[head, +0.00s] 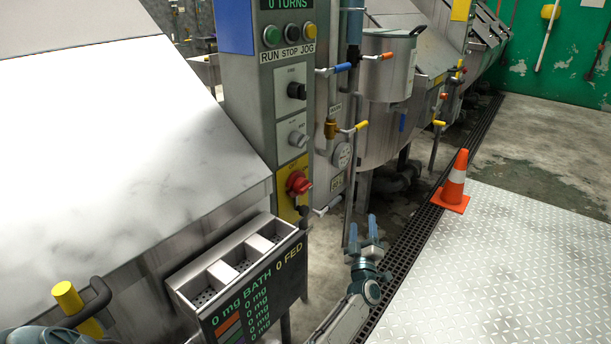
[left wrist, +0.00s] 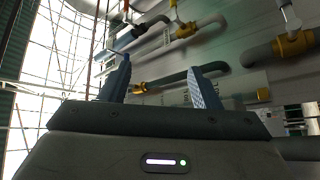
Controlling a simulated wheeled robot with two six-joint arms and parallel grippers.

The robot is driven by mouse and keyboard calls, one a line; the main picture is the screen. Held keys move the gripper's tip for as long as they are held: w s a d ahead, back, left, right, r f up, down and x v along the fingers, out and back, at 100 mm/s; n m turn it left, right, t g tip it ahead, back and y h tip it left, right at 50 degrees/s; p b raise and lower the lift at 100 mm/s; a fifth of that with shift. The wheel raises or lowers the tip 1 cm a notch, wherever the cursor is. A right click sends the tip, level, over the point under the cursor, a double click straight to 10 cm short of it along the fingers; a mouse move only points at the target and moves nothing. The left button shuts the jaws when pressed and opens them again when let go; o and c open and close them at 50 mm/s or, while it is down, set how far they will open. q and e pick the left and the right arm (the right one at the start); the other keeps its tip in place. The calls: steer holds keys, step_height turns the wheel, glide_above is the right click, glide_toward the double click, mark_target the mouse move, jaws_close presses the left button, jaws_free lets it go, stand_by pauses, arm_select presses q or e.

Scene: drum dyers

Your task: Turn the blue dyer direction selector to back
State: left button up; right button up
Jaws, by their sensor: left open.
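The blue dyer's control panel (head: 248,110) stands upright left of centre in the head view, with a blue plate on its side. It carries a black selector knob (head: 297,90), a grey selector knob (head: 298,138) below it, and a red rotary switch (head: 299,183) on yellow. The small labels are unreadable, so I cannot tell which knob is the direction selector. My left gripper (head: 364,232) is open and empty, below and right of the panel, touching none of the knobs. Its parted fingers also show in the left wrist view (left wrist: 160,82). My right gripper is not in view.
A feed box (head: 240,262) with a display is at lower left, beside the sloping metal dyer cover (head: 120,150). Pipes with coloured valve handles (head: 345,130) stand right of the panel. An orange cone (head: 454,185) stands by the floor grating. The plate floor (head: 510,270) is clear.

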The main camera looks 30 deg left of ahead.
arm_select(q)
step_height(320, 180, up, 20)
steer(key=a+f+n+g+y+b, duration=0.1)
steer(key=a+n+g+y+b, duration=0.15)
steer(key=n+g+y, duration=0.7)
steer(key=n+g+h+b, duration=0.25)
steer(key=n+g, duration=0.75)
steer(key=n, duration=1.1)
glide_toward(306, 92)
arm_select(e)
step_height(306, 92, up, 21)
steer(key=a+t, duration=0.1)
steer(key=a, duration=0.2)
arm_select(q)
steer(key=a, duration=0.9)
steer(key=shift+a+f+p, duration=0.2)
steer(key=shift+p, duration=0.1)
steer(key=shift+a, duration=0.45)
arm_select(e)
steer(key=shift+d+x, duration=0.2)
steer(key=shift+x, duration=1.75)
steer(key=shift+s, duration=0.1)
arm_select(q)
steer(key=c, duration=1)
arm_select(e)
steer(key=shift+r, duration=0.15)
